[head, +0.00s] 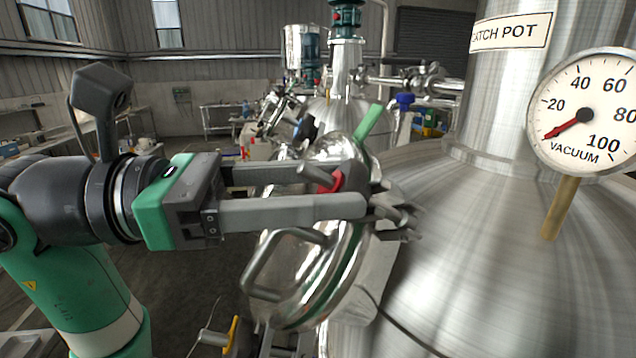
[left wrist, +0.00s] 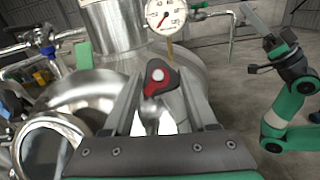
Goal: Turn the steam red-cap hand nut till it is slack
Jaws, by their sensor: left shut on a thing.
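The steam red-cap hand nut (head: 331,181) is at the tilted steel manway lid (head: 300,285), mostly hidden behind my left gripper's fingers in the head view. My left gripper (head: 355,190) comes in from the left and is shut on the nut. In the left wrist view the nut (left wrist: 153,88) shows a red part, a dark grey wing and a pale round centre, between the two grey fingers. Whether its thread is tight or slack cannot be seen. An arm, apparently my right one, stands at the right of the left wrist view; its jaws cannot be made out.
The large steel catch pot (head: 470,270) with a vacuum gauge (head: 585,115) stands close on the right. A bent handle (head: 270,262) sticks out of the lid below the gripper. A green handle (head: 369,122) rises just behind. Open floor lies to the left.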

